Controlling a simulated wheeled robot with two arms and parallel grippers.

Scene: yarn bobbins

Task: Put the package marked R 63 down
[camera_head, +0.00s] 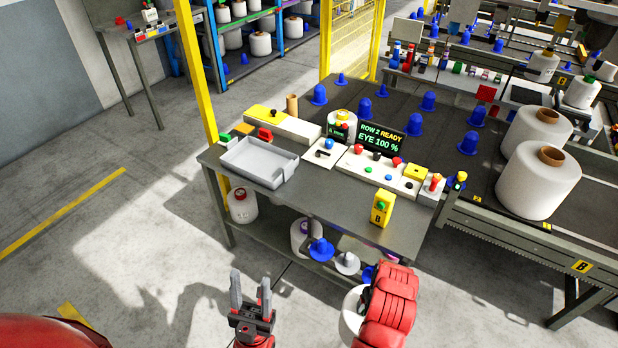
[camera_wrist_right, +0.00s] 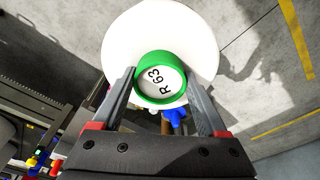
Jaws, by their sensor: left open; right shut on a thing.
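The package marked R 63 (camera_wrist_right: 197,36) is a white yarn bobbin with a green ring around its marked end. My right gripper (camera_wrist_right: 160,88) is shut on it at the green ring, in the right wrist view. In the head view the white package (camera_head: 351,312) shows partly behind my red right forearm, in front of the table; the right fingers are hidden there. My left gripper (camera_head: 251,292) is open and empty, with its fingers pointing up, over the floor in front of the table.
The dark table (camera_head: 330,228) carries a grey tray (camera_head: 262,182), a control panel (camera_head: 375,172), a screen (camera_head: 382,137) and a yellow box marked B (camera_head: 381,208). Bobbins and blue cones sit on its lower shelf. Large white bobbins (camera_head: 538,180) stand on the conveyor at right. The floor at left is clear.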

